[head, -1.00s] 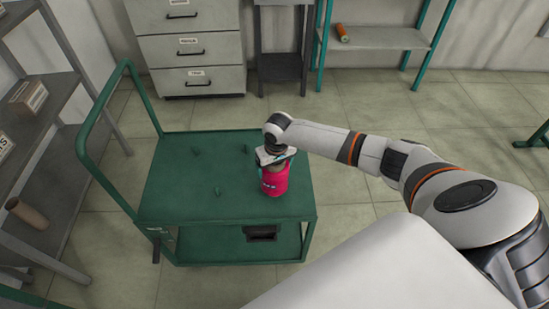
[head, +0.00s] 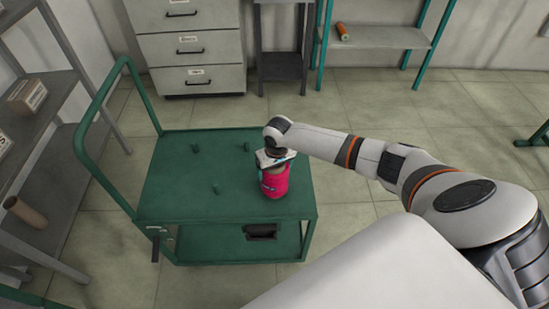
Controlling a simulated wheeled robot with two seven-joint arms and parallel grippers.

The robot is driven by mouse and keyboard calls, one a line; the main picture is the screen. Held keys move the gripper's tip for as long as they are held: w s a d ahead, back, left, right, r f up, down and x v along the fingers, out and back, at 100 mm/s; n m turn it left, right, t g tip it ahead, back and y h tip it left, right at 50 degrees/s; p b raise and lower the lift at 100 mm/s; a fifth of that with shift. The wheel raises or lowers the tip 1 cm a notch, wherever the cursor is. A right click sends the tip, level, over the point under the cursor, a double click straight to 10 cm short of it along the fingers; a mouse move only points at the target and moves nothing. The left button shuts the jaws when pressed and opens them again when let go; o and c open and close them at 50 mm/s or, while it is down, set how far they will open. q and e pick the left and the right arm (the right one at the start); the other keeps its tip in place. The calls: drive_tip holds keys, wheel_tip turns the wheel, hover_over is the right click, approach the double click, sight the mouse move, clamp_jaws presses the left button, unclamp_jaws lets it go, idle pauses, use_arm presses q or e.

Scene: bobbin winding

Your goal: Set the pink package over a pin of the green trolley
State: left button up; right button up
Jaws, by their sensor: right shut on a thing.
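The pink package (head: 274,184) is upright at the right part of the trolley top. My right gripper (head: 272,163) is above it, shut on its upper end. The package hides whatever is under it, so I cannot tell whether it touches the top or sits around a pin. My left gripper is not in view.
The trolley's push handle (head: 88,112) rises at its left. A grey shelf with a box (head: 27,97) and a brown tube (head: 25,213) stands at the far left. Drawers (head: 190,50) and a shelf with an orange roll (head: 342,31) are at the back. The trolley's left top is clear.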

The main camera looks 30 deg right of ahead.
drive_tip(key=o, duration=1)
drive_tip(key=shift+r, duration=0.1)
drive_tip(key=r, duration=0.4)
drive_tip(key=s+r, duration=0.1)
drive_tip(key=r, duration=0.6)
drive_tip(key=shift+s+a+r, duration=0.1)
drive_tip(key=shift+s+r, duration=0.1)
drive_tip(key=shift+r, duration=0.2)
